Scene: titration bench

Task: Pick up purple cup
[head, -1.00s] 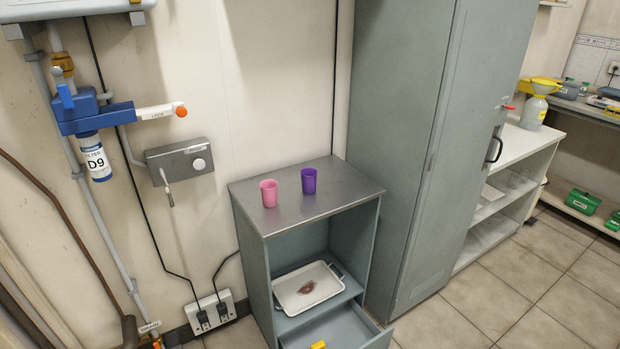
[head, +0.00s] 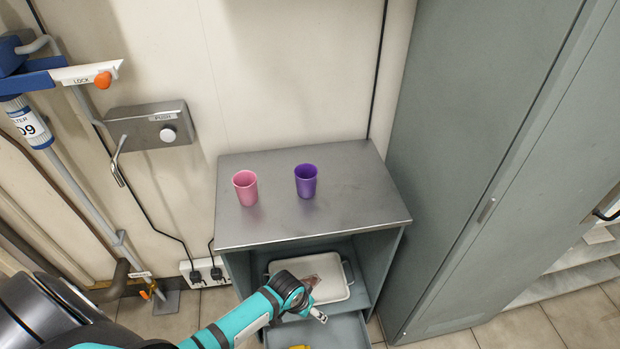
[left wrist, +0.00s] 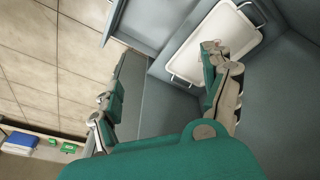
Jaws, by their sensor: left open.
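The purple cup (head: 306,181) stands upright on the grey metal top of a small cabinet (head: 350,205). A pink cup (head: 246,188) stands upright to its left, apart from it. My left gripper (head: 318,316) is in front of the cabinet, lower than its top and away from both cups. In the left wrist view my left gripper (left wrist: 160,85) is open with nothing between its fingers. The cups are not in the left wrist view. My right gripper is in neither view.
A white tray (head: 336,289) sits on the cabinet's inner shelf, partly behind my arm; it also shows in the left wrist view (left wrist: 185,62). A tall grey cabinet (head: 480,110) stands close on the right. A metal wall box (head: 150,125) is at the left.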

